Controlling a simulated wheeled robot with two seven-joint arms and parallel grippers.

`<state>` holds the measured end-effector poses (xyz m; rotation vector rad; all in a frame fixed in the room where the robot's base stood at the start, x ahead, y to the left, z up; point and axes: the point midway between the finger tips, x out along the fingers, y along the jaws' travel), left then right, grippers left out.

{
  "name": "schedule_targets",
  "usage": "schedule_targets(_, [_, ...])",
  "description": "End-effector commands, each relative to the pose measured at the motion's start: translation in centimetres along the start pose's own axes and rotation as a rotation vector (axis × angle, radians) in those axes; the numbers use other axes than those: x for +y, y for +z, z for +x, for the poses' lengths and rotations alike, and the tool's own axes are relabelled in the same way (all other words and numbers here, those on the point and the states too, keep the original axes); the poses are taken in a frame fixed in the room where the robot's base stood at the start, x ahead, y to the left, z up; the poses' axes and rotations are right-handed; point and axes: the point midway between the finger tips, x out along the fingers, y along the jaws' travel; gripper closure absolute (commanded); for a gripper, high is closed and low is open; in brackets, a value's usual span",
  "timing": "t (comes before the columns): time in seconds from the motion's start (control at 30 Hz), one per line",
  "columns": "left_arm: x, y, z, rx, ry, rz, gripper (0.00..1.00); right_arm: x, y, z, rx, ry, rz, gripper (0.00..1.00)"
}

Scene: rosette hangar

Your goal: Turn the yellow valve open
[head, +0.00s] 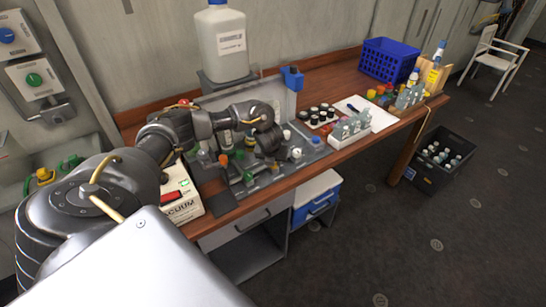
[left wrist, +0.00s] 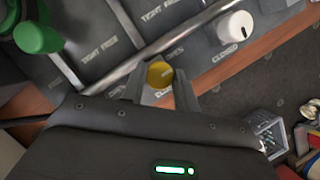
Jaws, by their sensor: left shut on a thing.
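The yellow valve knob (left wrist: 160,74) shows in the left wrist view, round and bright, between the fingers of my left gripper (left wrist: 160,82). The gripper is shut on it, with one finger on each side. In the head view my left gripper (head: 268,140) reaches down over the panel (head: 222,201) on the bench, and the arm and gripper hide the yellow knob. How far the knob is turned cannot be told. My right gripper is not in view.
A white knob (left wrist: 236,27) marked CLOSED and a green knob (left wrist: 37,38) flank the yellow one. A white VACUUM box (head: 183,208) stands left of the panel. A large white jug (head: 221,45) stands behind. Vial racks (head: 348,133) are to the right.

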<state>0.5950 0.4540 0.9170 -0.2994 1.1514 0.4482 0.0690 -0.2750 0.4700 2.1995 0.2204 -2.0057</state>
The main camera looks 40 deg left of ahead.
Motion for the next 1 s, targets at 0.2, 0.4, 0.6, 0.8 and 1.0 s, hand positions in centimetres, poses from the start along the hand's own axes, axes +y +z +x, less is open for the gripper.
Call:
schedule_targets(0.2, [0.0,0.1,0.0,-0.002,0.0,-0.002,0.61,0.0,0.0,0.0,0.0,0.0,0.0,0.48])
schedule_targets(0.4, [0.0,0.1,0.0,-0.001,0.0,-0.001,0.48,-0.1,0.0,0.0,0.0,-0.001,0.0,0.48])
schedule_targets(0.6, [0.0,0.0,-0.2,-0.001,-0.001,0.0,0.48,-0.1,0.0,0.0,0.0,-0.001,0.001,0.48])
schedule_targets(0.8, [-0.1,0.1,-2.6,-0.003,-0.003,0.002,0.48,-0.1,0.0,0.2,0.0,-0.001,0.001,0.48])
schedule_targets(1.0, [-0.1,0.3,-6.9,-0.005,-0.004,0.003,0.48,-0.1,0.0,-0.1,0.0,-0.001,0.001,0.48])
